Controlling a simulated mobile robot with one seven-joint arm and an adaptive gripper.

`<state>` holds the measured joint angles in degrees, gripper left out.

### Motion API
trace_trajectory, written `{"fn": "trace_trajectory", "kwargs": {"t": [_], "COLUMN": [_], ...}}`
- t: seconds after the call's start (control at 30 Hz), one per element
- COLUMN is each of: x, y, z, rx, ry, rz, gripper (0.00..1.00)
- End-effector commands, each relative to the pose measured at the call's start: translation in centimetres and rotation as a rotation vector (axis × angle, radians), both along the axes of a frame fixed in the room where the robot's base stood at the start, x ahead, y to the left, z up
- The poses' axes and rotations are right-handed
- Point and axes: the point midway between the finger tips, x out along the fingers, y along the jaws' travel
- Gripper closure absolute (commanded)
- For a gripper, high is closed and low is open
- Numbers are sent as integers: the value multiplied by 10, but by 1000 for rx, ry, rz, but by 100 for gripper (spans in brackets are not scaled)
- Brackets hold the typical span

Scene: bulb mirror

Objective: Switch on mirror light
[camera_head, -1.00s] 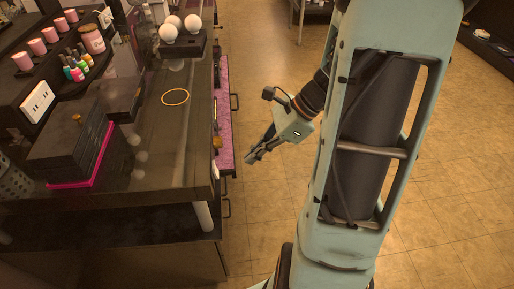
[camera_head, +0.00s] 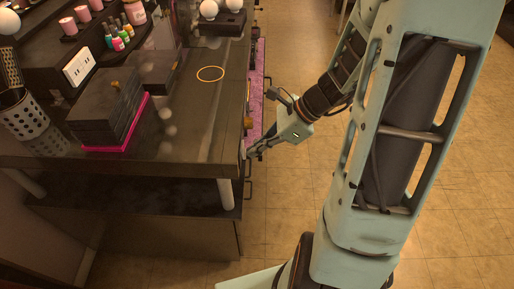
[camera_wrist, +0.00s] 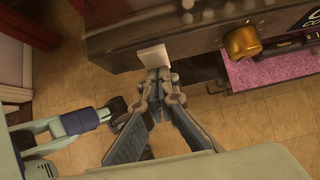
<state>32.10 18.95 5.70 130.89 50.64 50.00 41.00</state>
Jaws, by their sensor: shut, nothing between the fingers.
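My gripper (camera_head: 252,153) is at the front right edge of the dark vanity table (camera_head: 185,125) in the head view. In the wrist view my gripper (camera_wrist: 158,80) is shut and empty, its fingertips close below a small white square switch (camera_wrist: 153,56) on the table's edge. I cannot tell if they touch it. Round white mirror bulbs (camera_head: 208,9) show at the top of the head view; whether they are lit is unclear. The mirror itself is not clearly visible.
A brass knob (camera_wrist: 242,42) and an open drawer with pink lining (camera_wrist: 270,70) are right of the switch. Black boxes (camera_head: 105,108), a gold ring (camera_head: 211,74) and a perforated metal cup (camera_head: 22,113) stand on the tabletop.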

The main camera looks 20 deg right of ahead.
Motion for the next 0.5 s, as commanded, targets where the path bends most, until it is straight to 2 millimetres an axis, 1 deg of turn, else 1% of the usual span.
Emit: {"fn": "trace_trajectory", "kwargs": {"t": [0.03,0.1,0.27,0.5], "x": [0,0,2,3], "y": [0,2,6,8], "z": [-5,-9,-9,-8], "rx": [18,53,119,123], "ry": [-3,-12,-37,-40], "rz": [-3,-3,-3,1], "gripper": [100,100,100,100]}}
